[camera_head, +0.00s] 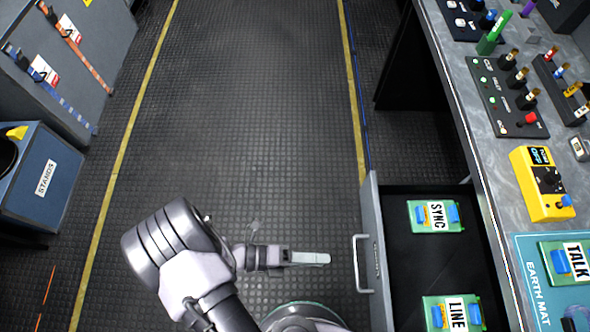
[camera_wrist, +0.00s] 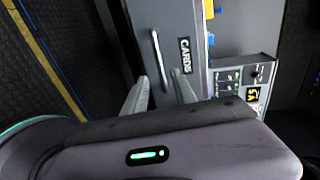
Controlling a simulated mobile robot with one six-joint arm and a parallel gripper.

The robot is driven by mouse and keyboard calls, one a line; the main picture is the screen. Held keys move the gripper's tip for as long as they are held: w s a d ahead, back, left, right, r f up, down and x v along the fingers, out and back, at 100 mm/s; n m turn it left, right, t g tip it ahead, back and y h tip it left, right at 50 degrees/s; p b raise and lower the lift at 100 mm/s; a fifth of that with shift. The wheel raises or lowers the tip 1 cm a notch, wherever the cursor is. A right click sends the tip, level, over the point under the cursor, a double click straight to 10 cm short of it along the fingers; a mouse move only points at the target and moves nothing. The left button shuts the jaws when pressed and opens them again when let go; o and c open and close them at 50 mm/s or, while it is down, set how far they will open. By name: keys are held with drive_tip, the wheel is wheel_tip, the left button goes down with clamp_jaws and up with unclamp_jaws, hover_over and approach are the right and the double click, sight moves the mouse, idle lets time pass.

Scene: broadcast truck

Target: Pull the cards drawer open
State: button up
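The cards drawer (camera_head: 403,261) stands pulled out from under the right-hand counter, its dark inside showing. Its grey front (camera_wrist: 197,63) carries a CARDS label in the wrist view. A pale bar handle (camera_head: 359,262) is on the front; it also shows in the wrist view (camera_wrist: 158,56). Inside lie a green SYNC card (camera_head: 436,216) and a green LINE card (camera_head: 452,313). My gripper (camera_head: 326,259) is left of the handle, with a gap between them. In the wrist view its two fingers (camera_wrist: 161,91) are apart with nothing between them.
The counter (camera_head: 462,85) on the right holds switch panels, a yellow box (camera_head: 541,184) and a blue earth mat (camera_head: 530,270) with a TALK card. A blue STANDS bin (camera_head: 42,180) is at left. The ribbed floor between the yellow lines is clear.

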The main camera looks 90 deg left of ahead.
drive_tip(key=v, duration=0.6)
drive_tip(key=shift+s+p, duration=0.2)
drive_tip(key=shift+p, duration=0.1)
